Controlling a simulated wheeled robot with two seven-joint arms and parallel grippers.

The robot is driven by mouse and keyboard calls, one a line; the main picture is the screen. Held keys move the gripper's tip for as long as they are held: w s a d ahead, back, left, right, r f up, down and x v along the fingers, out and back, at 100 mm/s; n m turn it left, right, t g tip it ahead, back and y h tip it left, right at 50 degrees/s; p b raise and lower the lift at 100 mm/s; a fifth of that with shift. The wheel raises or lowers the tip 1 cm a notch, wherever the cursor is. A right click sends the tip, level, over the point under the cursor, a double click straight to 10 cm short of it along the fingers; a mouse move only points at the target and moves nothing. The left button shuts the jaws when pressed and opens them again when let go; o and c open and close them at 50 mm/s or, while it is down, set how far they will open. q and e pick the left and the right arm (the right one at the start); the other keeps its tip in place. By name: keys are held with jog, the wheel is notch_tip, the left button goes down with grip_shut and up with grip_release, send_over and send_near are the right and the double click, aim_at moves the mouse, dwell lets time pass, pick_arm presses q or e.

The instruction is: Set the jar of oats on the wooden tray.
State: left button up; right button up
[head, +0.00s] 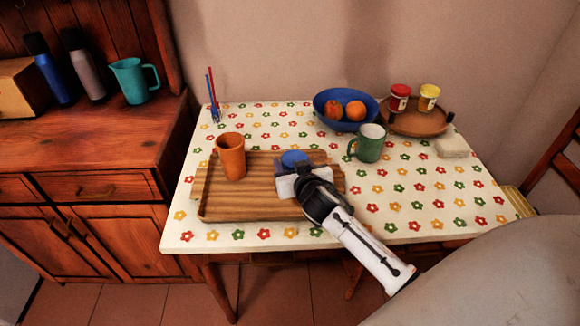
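The wooden tray (225,208) lies on the flowered tablecloth at the front left of the table. My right gripper (285,178) is over the right half of the tray, its arm coming in from the lower right. A round blue top (294,157), which looks like the lid of the oats jar, shows just beyond the gripper. The jar's body is hidden behind the gripper, so I cannot tell whether it touches the tray or whether the fingers are closed on it. My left gripper is not in view.
An orange cup (231,157) stands on the tray's left part. A green mug (369,144), a blue fruit bowl (343,122) and a round wooden tray with two small jars (418,123) stand behind. The table's right front is clear.

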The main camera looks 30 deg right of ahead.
jog(key=shift+f, duration=0.4)
jog(key=shift+f, duration=0.2)
jog(key=o, duration=1.3)
jog(key=shift+r, duration=0.25)
jog(key=v, duration=1.2)
jog(key=shift+p, duration=0.35)
jog(key=shift+f, duration=0.1)
